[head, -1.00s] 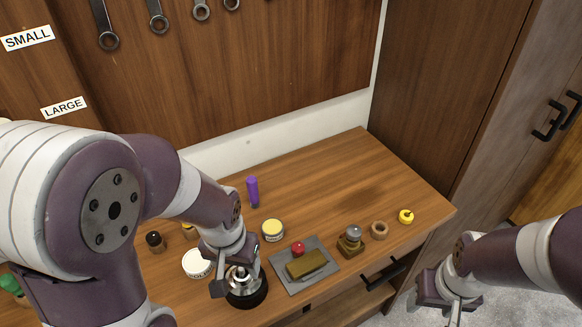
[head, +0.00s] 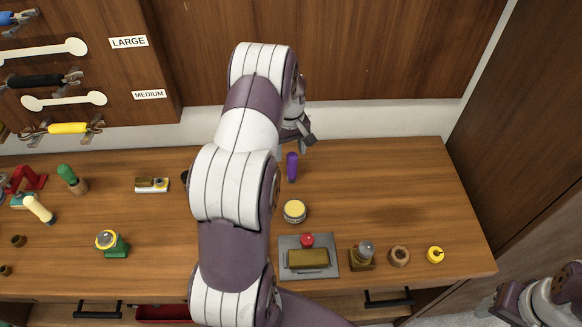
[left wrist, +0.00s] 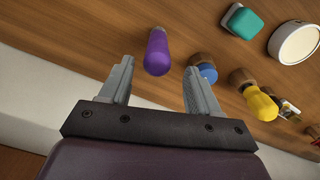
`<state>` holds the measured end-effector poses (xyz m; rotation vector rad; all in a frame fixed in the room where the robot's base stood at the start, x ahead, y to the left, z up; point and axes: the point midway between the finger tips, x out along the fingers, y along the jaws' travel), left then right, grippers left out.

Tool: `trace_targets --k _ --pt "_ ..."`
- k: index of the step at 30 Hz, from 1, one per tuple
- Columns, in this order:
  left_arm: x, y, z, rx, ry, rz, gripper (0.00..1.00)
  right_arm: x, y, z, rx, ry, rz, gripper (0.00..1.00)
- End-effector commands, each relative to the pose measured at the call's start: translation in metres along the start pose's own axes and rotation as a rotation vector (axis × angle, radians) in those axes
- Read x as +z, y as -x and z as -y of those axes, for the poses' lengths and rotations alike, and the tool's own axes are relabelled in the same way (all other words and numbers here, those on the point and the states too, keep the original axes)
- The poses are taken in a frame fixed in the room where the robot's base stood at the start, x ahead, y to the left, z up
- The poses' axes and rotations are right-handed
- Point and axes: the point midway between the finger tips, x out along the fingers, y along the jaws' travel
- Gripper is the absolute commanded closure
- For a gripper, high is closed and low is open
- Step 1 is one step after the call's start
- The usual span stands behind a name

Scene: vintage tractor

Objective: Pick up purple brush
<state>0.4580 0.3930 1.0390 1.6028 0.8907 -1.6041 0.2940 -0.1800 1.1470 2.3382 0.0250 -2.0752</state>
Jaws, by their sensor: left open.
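The purple brush (head: 292,167) stands upright on the wooden worktop near the back wall in the head view. My left gripper (head: 299,135) is just behind and above it, partly hidden by its own wrist. In the left wrist view the purple brush (left wrist: 157,52) shows just ahead of the gap between the two spread fingers of my left gripper (left wrist: 159,66). The gripper is open and holds nothing. My right gripper (head: 502,304) is low at the right edge, off the worktop, and its fingers are not clear.
A yellow-topped tin (head: 294,211) stands in front of the brush. A grey tray (head: 325,271) with a red-knobbed block lies nearer the front edge. In the left wrist view a blue item (left wrist: 208,72) and a yellow-handled item (left wrist: 262,106) stand close by. The worktop right of the brush is clear.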

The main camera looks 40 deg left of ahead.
Motion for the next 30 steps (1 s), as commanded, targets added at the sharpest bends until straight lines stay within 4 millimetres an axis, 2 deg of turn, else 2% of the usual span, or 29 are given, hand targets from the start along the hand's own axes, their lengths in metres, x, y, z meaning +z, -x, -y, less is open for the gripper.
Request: trace_targets --k 1,4,6,9,15,17,18,21,30 --pt "0.001 -0.004 0.0 -0.003 -0.001 0.004 0.38 -0.001 0.01 0.0 0.0 0.0 0.0 0.41" --pt "0.002 -0.022 -0.001 -0.003 -0.002 0.005 0.38 -0.003 0.024 0.0 0.0 0.0 -0.001 0.41" --pt "0.001 -0.036 -0.001 -0.002 -0.002 0.003 0.38 -0.003 0.025 0.0 0.0 0.0 -0.001 0.41" --pt "0.001 -0.046 -0.001 0.0 -0.002 0.001 0.38 -0.003 0.026 0.0 0.0 0.0 0.0 0.41" --pt "0.001 -0.048 -0.002 0.001 -0.002 -0.001 0.38 -0.003 0.024 0.0 0.0 0.0 0.0 0.41" --pt "0.001 -0.048 -0.002 0.001 -0.002 -0.001 0.57 -0.003 0.024 0.0 0.0 0.0 0.0 0.41" --pt "0.001 -0.048 -0.002 0.0 -0.002 -0.001 0.7 -0.003 0.024 0.0 0.0 0.0 0.0 0.41" --pt "0.001 -0.048 -0.002 0.0 -0.002 -0.001 0.98 -0.003 0.024 0.0 0.0 0.0 0.0 0.41" --pt "0.0 -0.047 -0.002 0.001 -0.002 -0.001 0.98 -0.003 0.023 0.0 0.0 0.0 0.0 0.41"
